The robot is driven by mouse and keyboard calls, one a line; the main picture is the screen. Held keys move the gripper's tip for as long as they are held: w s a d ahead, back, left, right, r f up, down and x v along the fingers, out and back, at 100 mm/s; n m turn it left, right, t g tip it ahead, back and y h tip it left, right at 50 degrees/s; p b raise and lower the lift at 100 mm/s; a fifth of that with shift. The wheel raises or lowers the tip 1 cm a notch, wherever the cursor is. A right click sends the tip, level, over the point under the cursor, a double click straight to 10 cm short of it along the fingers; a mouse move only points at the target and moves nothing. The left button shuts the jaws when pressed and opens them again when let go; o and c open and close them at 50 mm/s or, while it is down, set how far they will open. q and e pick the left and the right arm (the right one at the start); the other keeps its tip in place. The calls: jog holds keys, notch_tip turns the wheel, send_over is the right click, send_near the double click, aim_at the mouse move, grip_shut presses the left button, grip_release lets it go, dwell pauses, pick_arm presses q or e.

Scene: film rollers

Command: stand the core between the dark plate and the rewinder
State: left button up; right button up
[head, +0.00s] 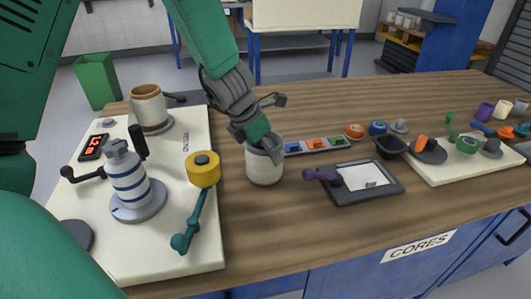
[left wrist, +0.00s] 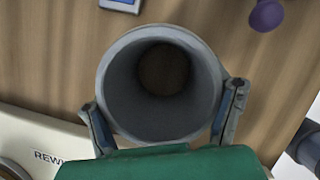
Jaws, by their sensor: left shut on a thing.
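The core (head: 264,166) is a pale grey hollow cylinder, upright at the rewinder board's right edge. The wrist view looks down into its open end (left wrist: 112,80), with brown wood showing through the bore. My left gripper (head: 262,143) is shut on the core, with its fingers on opposite sides of the wall in the left wrist view (left wrist: 163,100). Whether the core's base touches the table is unclear. The rewinder (head: 150,255) is the cream board on the left. The dark plate (head: 388,192) lies to the core's right, with a white inset. My right gripper is not in view.
The rewinder carries a brown-topped roll (head: 148,108), a blue-striped cylinder (head: 128,180) and a yellow knob (head: 203,168). A strip of coloured pieces (head: 316,145) lies behind the plate, and a purple-knobbed handle (head: 325,175) is at its left edge. Bare wood (head: 275,225) is in front.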

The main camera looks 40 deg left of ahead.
pick_arm(q)
jog(key=o, duration=1.5)
jog(key=shift+a, duration=0.2)
jog(key=shift+c, duration=0.2)
jog(key=shift+d, duration=0.3)
jog(key=shift+s+r, duration=0.1)
jog(key=shift+r, duration=0.15)
jog(key=p+v, duration=0.5)
jog(key=v, duration=0.6)
jog(key=shift+r, duration=0.3)
jog(key=shift+s+a, duration=0.1)
jog(key=shift+a, duration=0.1)
